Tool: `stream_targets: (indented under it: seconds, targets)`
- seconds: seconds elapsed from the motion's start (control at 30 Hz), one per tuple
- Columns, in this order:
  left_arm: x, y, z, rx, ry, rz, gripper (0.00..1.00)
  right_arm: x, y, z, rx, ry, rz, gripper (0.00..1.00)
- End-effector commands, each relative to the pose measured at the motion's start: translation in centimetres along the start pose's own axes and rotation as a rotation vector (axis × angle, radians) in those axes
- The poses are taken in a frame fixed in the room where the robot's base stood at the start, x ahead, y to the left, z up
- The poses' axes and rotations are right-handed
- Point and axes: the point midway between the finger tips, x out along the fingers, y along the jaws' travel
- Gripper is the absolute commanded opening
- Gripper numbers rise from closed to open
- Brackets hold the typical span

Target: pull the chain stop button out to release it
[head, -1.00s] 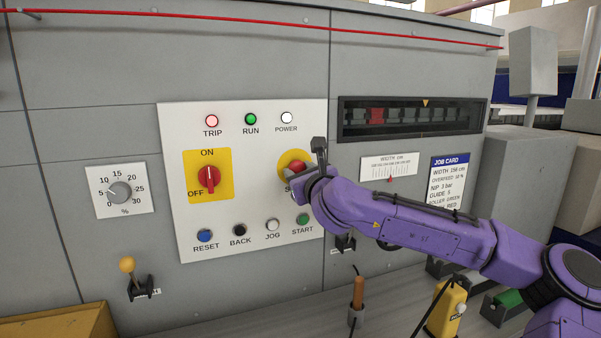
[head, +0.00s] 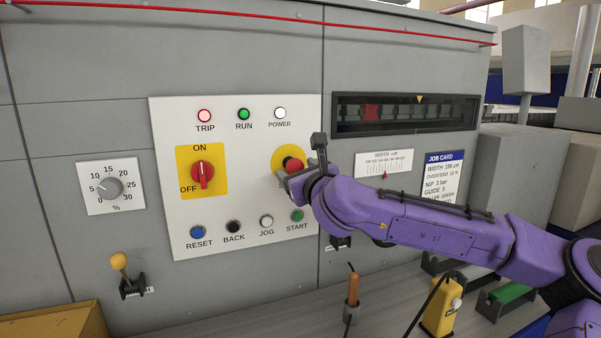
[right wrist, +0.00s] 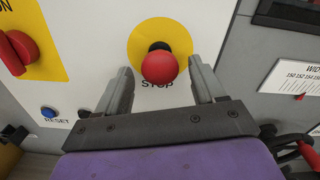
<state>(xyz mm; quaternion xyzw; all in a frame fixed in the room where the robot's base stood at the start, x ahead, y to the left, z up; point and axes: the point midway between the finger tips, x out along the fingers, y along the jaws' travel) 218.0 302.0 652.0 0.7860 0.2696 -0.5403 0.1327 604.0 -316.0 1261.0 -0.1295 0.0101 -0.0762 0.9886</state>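The chain stop button is a red mushroom head (right wrist: 159,66) on a dark stem, over a yellow disc (right wrist: 160,32) with the word STOP below, in the right wrist view. In the head view the red button (head: 293,164) shows at the right of the white panel, partly hidden by my gripper. My right gripper (right wrist: 162,82) is open, with one finger on each side of the button and visible gaps between fingers and button. In the head view the right gripper (head: 287,182) reaches the panel from the right. My left gripper is not in view.
The white panel (head: 235,222) also carries a red ON/OFF switch (head: 202,173), lamps above and several push buttons below, including the green START button (head: 297,215) close under my gripper. A red cord (head: 250,18) runs along the top. A yellow pendant (head: 442,310) stands below my arm.

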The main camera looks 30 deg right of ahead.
Motion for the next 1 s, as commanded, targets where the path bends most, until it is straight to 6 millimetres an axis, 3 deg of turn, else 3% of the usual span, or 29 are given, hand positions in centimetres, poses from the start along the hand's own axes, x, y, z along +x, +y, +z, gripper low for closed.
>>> stream_targets:
  seconds: [0.23,0.5,0.63,1.0]
  targets:
    - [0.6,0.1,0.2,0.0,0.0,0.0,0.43,-1.1,0.0,-0.1,0.001,-0.003,0.0,0.69]
    - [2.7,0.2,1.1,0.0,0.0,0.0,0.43,-7.4,0.0,-0.2,0.003,-0.006,-0.001,0.69]
    - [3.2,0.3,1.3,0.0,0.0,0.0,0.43,-9.7,0.0,-0.1,0.002,-0.005,-0.001,0.69]
    - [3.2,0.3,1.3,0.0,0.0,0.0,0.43,-10.7,-0.1,0.1,-0.001,-0.001,-0.001,0.69]
